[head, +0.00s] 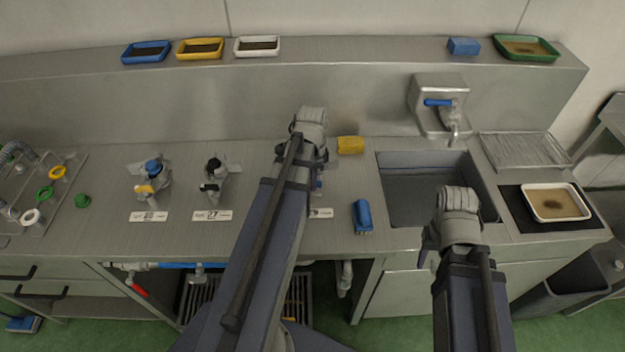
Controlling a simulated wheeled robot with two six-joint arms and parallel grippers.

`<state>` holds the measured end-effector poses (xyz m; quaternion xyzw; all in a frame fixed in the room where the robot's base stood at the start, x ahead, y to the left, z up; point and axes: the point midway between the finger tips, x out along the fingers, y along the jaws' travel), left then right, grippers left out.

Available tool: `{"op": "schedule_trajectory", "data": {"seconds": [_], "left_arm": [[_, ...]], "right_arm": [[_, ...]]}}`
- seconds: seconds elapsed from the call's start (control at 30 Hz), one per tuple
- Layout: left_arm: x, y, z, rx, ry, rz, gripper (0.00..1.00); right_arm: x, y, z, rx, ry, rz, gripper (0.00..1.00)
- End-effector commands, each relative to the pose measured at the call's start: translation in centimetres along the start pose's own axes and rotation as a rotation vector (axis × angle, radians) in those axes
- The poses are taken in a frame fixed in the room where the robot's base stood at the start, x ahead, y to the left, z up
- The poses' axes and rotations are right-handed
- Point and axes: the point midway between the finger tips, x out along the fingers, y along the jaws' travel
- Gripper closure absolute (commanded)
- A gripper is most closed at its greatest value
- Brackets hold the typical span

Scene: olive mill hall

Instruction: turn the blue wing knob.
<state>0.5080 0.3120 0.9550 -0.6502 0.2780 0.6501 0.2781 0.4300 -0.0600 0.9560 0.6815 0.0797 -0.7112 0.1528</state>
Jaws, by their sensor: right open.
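A small patch of blue (319,184) shows just right of my left forearm, above a partly covered label. It looks like part of a blue wing knob on a third valve; the rest of that valve is hidden behind my arm. My left arm reaches across the counter over this spot, and its gripper is hidden behind its own wrist. My right gripper (430,256) is open at the counter's front edge, below the sink and well right of the knob. I see nothing between its fingers.
Two more valves, one with a yellow wing (145,189) and one black (210,186), stand left. A blue brush (362,216), yellow sponge (350,145), sink (400,189) and blue-levered tap (438,102) are right. Trays line the back shelf.

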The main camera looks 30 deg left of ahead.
Motion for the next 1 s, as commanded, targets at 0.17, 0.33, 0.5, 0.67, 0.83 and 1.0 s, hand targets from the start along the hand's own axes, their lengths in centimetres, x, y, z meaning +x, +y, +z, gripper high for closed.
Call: {"op": "schedule_trajectory", "data": {"seconds": [0.17, 0.33, 0.5, 0.67, 0.83, 1.0], "left_arm": [[0.01, 0.04, 0.02, 0.106, -0.001, 0.001, 1.00], [0.01, 0.05, 0.03, 0.174, -0.001, 0.001, 1.00], [0.01, 0.04, 0.03, 0.213, -0.001, 0.001, 1.00], [0.01, 0.05, 0.03, 0.228, -0.001, 0.001, 1.00], [0.01, 0.04, 0.03, 0.230, -0.001, 0.001, 1.00], [0.01, 0.04, 0.02, 0.230, -0.001, 0.001, 1.00]], "right_arm": [[0.01, 0.00, 0.00, 0.000, 0.000, 0.000, 0.50], [0.01, 0.00, 0.00, 0.000, 0.000, 0.000, 0.50], [0.01, 0.00, 0.00, 0.000, 0.000, 0.000, 0.50], [0.01, 0.00, 0.00, 0.000, 0.000, 0.000, 0.50], [0.01, 0.00, 0.00, 0.000, 0.000, 0.000, 0.50], [0.01, 0.00, 0.00, 0.000, 0.000, 0.000, 0.50]]}}
